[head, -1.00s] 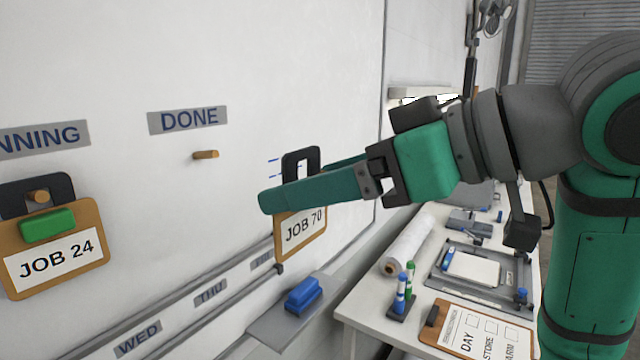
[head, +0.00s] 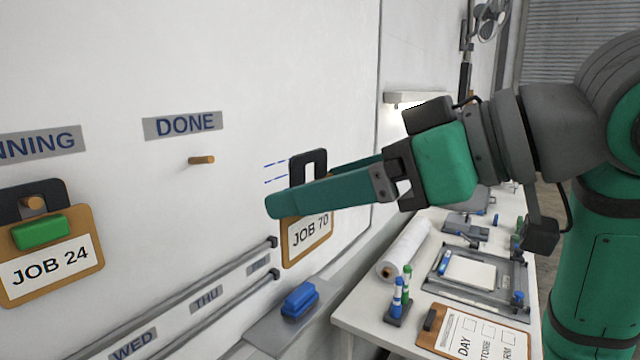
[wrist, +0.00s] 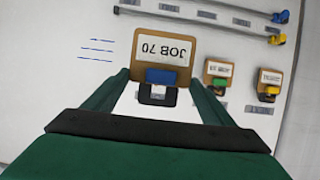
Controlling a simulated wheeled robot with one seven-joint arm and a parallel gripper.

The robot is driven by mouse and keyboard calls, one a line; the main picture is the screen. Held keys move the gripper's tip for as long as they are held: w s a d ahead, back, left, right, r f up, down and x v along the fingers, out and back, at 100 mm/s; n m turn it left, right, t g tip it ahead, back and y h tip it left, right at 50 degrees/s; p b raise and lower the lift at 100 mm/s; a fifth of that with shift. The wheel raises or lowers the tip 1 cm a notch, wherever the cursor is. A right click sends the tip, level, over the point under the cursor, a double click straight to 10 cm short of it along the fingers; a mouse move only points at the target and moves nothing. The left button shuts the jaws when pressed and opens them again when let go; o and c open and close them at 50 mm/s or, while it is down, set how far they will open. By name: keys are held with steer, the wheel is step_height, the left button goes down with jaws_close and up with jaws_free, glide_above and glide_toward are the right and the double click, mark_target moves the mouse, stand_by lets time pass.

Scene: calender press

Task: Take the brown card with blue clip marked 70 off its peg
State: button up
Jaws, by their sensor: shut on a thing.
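The brown card marked JOB 70 (head: 309,240) hangs below and behind my gripper's fingers in the head view, in front of the whiteboard. The wrist view shows the card (wrist: 166,47) upside down, with its blue clip (wrist: 161,76) and dark hanger loop (wrist: 157,95) between my fingers. My gripper (head: 275,205) is shut on the card at the clip. In the head view the near finger hides the clip, while the dark loop (head: 308,163) rises above the finger. No peg shows through the loop.
A bare wooden peg (head: 202,160) sticks out under the DONE label (head: 182,125). The JOB 24 card (head: 50,262) hangs at left. A tray with a blue eraser (head: 300,299) juts out below. A bench with a paper roll (head: 404,250) and markers stands at right.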

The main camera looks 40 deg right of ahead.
steer(key=shift+f+v, duration=0.25)
steer(key=shift+v, duration=1.1)
steer(key=shift+s+d, duration=0.15)
steer(key=shift+s, duration=0.1)
steer(key=s, duration=0.1)
steer(key=s+d, duration=0.1)
steer(key=s, duration=0.1)
steer(key=s+d, duration=0.1)
steer(key=s, duration=0.1)
steer(key=shift+s, duration=0.25)
steer(key=shift+w, duration=0.1)
